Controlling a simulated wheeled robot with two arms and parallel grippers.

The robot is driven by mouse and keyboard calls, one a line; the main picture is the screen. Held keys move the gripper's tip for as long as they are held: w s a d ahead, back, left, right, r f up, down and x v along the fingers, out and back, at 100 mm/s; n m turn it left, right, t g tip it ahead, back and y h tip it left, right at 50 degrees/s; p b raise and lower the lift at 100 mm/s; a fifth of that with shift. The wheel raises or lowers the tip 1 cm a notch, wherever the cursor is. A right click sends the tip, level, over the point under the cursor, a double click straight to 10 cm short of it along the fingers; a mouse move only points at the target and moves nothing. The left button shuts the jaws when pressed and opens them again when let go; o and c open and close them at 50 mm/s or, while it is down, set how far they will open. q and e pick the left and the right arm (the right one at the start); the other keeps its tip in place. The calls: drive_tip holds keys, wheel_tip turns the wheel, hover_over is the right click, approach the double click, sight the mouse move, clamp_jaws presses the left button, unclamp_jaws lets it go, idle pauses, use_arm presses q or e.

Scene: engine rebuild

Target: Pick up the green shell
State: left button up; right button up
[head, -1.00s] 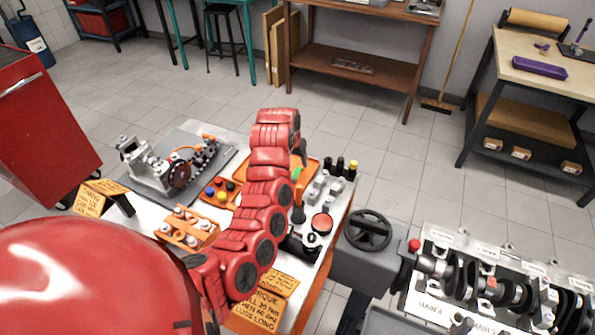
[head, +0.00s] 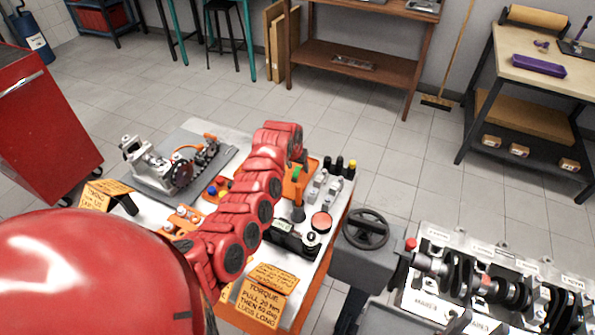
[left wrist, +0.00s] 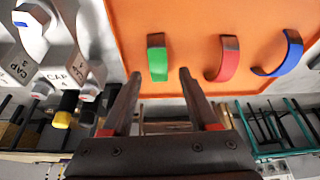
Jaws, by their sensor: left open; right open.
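The green shell (left wrist: 158,57) is a small curved strip standing on an orange tray (left wrist: 195,18) in the left wrist view. A bit of its green also shows in the head view (head: 297,174). My left gripper (left wrist: 160,77) is open and empty, its two fingertips just short of the green shell, one toward each side of it. In the head view my red left arm reaches over the table and hides most of the tray. A red shell (left wrist: 229,58) and a blue shell (left wrist: 279,54) stand to the right of the green one. My right gripper is not in view.
Grey bearing caps (left wrist: 30,62) and black bottles, one with a yellow top (head: 351,168), stand beside the tray. An engine part on a grey mat (head: 150,172) is at the table's left. A handwheel (head: 366,229) and an engine block with a crankshaft (head: 490,285) are at right.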

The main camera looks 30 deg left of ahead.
sight(298, 168)
use_arm(q)
clamp_jaws()
idle(0.5)
wheel_tip(298, 168, up, 9)
drive_tip(key=b, duration=0.3)
drive_tip(key=shift+f, duration=0.15)
drive_tip(key=shift+r, duration=0.7)
drive_tip(key=shift+r, duration=0.1)
